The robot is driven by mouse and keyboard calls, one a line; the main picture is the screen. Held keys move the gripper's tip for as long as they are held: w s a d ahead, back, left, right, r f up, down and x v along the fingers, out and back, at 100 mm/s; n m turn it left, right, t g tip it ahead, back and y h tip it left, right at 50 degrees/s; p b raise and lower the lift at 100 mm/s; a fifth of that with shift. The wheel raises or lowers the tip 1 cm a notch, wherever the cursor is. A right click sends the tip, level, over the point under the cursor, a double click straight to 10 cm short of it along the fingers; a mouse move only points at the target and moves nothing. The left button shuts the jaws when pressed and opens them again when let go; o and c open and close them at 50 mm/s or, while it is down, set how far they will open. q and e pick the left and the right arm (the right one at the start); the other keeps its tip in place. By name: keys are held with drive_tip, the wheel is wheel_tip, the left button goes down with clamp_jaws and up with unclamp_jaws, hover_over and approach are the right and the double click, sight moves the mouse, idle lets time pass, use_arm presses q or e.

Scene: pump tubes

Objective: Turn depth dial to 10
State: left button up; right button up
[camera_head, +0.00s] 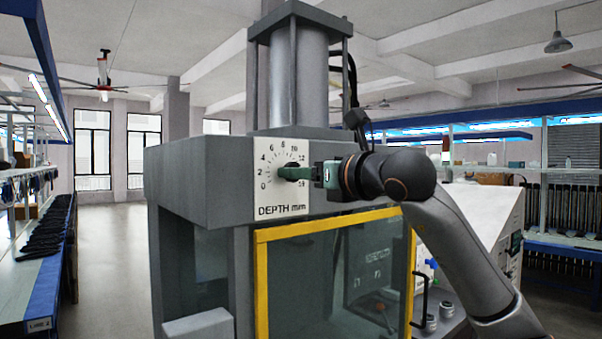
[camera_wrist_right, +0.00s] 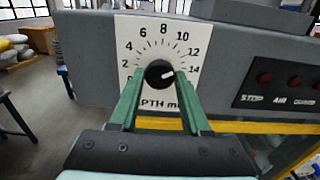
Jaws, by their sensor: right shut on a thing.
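The depth dial is a round black knob (camera_wrist_right: 159,73) with a white pointer mark, on a white scale plate (camera_wrist_right: 126,30) marked DEPTH mm. In the wrist view the pointer aims right and slightly up, close to the 14 mark and well past 10. My right gripper (camera_wrist_right: 160,78) has green fingers shut on the knob, one on each side. In the head view the right gripper (camera_head: 291,173) reaches the plate (camera_head: 267,192) from the right and hides most of the knob. My left gripper is in neither view.
The plate sits on a grey machine head (camera_head: 180,180) under a vertical cylinder (camera_head: 298,80). A yellow-framed clear guard (camera_head: 262,290) is below. A dark panel with red buttons (camera_wrist_right: 265,78) lies right of the dial. Floor space (camera_head: 110,270) is open at left.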

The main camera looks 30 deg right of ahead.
clamp_jaws()
drive_tip(key=shift+n, duration=0.3)
drive_tip(key=shift+n+p, duration=0.5)
drive_tip(key=shift+n, duration=2.1)
drive_tip(key=o, duration=1)
unclamp_jaws()
drive_tip(key=shift+o, duration=0.2)
drive_tip(key=shift+s, duration=0.1)
